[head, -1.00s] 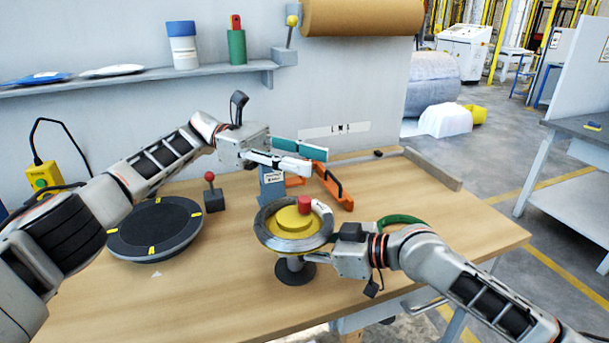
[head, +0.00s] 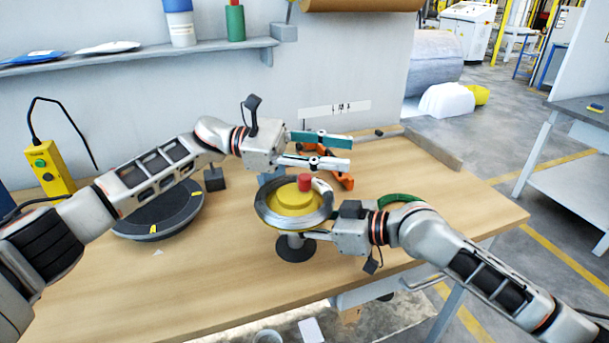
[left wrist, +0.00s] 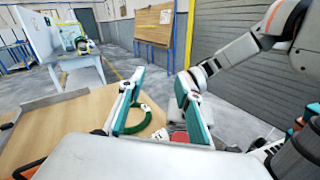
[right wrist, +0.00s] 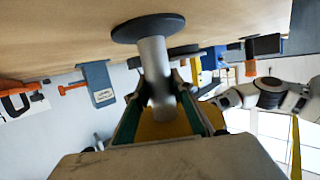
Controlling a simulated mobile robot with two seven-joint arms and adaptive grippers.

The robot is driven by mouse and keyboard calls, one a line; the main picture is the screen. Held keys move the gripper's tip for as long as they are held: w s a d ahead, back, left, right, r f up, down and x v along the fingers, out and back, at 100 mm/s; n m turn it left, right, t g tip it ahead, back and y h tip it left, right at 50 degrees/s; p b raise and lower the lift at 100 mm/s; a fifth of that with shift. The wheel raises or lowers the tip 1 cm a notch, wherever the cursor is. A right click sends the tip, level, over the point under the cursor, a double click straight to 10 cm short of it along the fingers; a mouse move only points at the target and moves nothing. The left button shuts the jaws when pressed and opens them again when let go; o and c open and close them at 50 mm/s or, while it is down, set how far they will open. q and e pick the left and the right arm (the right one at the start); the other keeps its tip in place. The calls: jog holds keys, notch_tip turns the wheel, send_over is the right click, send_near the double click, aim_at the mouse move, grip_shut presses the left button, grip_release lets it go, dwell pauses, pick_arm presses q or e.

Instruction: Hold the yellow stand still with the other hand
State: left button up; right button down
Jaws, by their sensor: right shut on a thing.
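The yellow stand (head: 297,202) is upright on the bench, with a red knob (head: 305,182) on top and a round black base (head: 295,250). A silver coil (head: 265,215) lies around its yellow top. My right gripper (head: 312,235) comes in low from the right under the coil. In the right wrist view its fingers (right wrist: 158,112) are shut on the stand's metal post (right wrist: 154,65). My left gripper (head: 335,151) is open and empty, behind and above the coil's right side. Its spread fingers also show in the left wrist view (left wrist: 160,95), with the red knob (left wrist: 180,137) low between them.
A green ring (head: 400,200) lies right of the stand, partly behind my right arm. Orange clamps (head: 342,181) are behind the coil. A dark turntable (head: 160,215) and a yellow control box (head: 48,168) are at left. The front of the bench is clear.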

aim_at(301, 180)
pick_arm(q)
jog(key=n+t, duration=0.2)
jog(key=t, duration=0.2)
jog(key=n+t+h, duration=0.1)
jog(key=n+t, duration=0.1)
jog(key=t, duration=0.1)
jog(key=s+n+t, duration=0.1)
jog(key=n+t, duration=0.2)
jog(key=t, duration=0.1)
jog(key=shift+d+r+t, duration=0.1)
jog(key=shift+r+t, duration=0.2)
jog(key=shift+r, duration=0.05)
jog(key=s+a+f+n+t+y, duration=0.5)
jog(key=s+a+n+t+y, duration=0.4)
jog(key=a, duration=0.3)
jog(key=shift+n+g, duration=0.5)
jog(key=shift+n, duration=0.1)
jog(key=x, duration=1)
jog(key=shift+w+d+f, duration=0.1)
jog(key=shift+w+d, duration=0.1)
jog(key=shift+d, duration=0.2)
jog(key=shift+c, duration=0.3)
grip_shut()
